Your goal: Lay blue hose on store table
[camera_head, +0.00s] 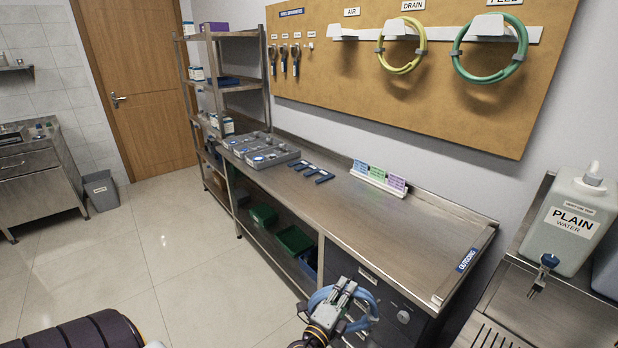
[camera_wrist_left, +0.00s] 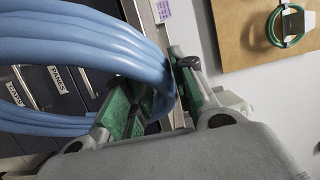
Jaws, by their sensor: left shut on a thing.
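The blue hose (camera_wrist_left: 70,42) is a coiled bundle of several loops, large in the left wrist view. My left gripper (camera_head: 340,296) is shut on it, with the green-padded fingers on either side of the coil. In the head view the blue hose (camera_head: 318,298) shows around the gripper, low at the bottom, in front of the drawers of the store table. The store table (camera_head: 390,232) is a long steel bench along the wall, with a bare top at its near right part. My right gripper is not in view.
On the table stand a grey divided tray (camera_head: 262,158), dark blue frames (camera_head: 311,172) and a card holder (camera_head: 378,182). An OUTGOING label (camera_head: 467,260) marks the right end. Yellow (camera_head: 401,70) and green (camera_head: 490,78) hoses hang above. A water container (camera_head: 570,222) stands right.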

